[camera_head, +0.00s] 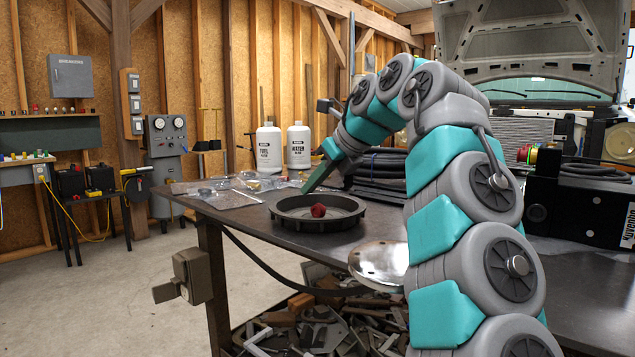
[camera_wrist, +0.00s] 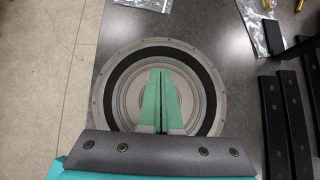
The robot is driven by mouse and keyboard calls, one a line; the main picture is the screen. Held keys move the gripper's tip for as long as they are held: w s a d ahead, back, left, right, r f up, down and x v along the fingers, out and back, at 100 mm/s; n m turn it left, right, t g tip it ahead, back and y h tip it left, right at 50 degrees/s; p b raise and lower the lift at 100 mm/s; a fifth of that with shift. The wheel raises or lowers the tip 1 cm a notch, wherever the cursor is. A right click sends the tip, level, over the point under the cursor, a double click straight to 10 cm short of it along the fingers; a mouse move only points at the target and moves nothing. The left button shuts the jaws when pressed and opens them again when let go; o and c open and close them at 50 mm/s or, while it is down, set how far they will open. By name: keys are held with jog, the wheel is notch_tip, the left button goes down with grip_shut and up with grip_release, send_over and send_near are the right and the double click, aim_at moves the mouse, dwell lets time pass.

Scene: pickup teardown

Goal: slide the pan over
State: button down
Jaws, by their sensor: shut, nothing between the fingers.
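The pan (camera_head: 300,224) is a dark, shallow round dish lying flat on the workbench near its left edge. A small dark-red lump (camera_head: 318,210) sits inside it. In the wrist view, a round dish with a pale rim and black ring (camera_wrist: 207,88) lies below my fingers and looks like the pan. The lump does not show there. My gripper (camera_head: 306,191) points down at the pan's far left side in the head view, its green fingers together and empty. In the wrist view the fingertips (camera_wrist: 160,71) overlap the dish's middle. I cannot tell whether they touch it.
The workbench (camera_head: 232,212) ends close to the pan's left, with floor beyond. Clear plastic bags (camera_head: 215,184) lie behind the pan. Dark hoses (camera_head: 383,168) lie to its right. Two white jugs (camera_head: 269,149) stand at the back. Scrap metal fills the space below.

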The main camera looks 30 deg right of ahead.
aim_at(290, 209)
jog(key=x, duration=0.5)
jog(key=shift+w+a+f, duration=0.1)
jog(key=shift+w+f, duration=0.1)
jog(key=shift+f, duration=0.05)
